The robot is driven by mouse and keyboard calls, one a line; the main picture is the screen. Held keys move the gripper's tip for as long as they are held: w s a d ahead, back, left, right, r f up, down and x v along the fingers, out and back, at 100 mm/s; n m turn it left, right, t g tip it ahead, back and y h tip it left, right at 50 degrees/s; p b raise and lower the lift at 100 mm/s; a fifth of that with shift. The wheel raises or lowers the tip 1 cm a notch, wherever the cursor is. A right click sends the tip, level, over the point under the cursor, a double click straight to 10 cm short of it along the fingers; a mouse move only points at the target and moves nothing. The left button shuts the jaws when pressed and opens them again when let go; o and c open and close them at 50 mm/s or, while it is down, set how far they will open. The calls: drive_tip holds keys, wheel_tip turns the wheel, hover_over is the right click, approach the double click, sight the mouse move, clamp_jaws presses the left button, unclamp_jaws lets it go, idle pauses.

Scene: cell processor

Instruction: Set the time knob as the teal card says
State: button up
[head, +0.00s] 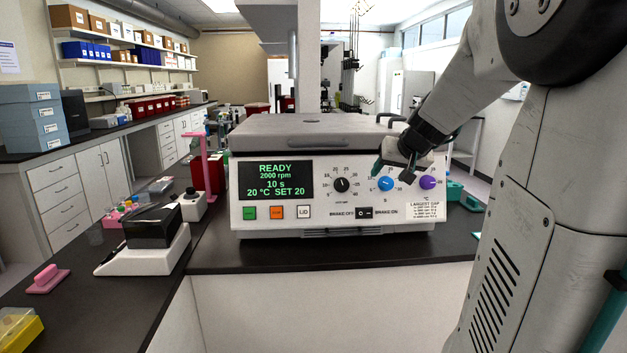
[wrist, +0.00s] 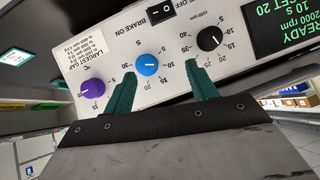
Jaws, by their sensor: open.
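The blue knob (head: 386,184), marked S, is on the front panel of the cell processor (head: 300,222), between the black knob (head: 342,185) and the purple knob (head: 428,182). The screen (head: 275,180) reads READY, 2000 rpm, 10 s, 20 °C SET 20. My gripper (head: 394,168) is open in front of the panel near the blue knob. In the wrist view, its teal fingers (wrist: 161,62) are apart, with the blue knob (wrist: 147,65) showing between them, nearer the left finger. I cannot tell whether they touch it. I cannot make out a teal card with readable writing.
A brake switch (head: 364,213) sits just below the knobs, and the LID button (head: 304,212) is to the left. A dark-topped device (head: 150,240) and a pink stand (head: 208,165) are left of the processor. The counter before the processor (head: 330,257) is clear.

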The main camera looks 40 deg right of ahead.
sight(388, 183)
drive_tip(key=shift+m+h, duration=0.3)
drive_tip(key=w+d+f, duration=0.4)
drive_tip(key=d+f, duration=0.1)
drive_tip(key=shift+w+d+f, duration=0.15)
drive_tip(key=shift+w+d, duration=0.15)
drive_tip(key=shift+w, duration=0.05)
drive_tip(key=c, duration=1)
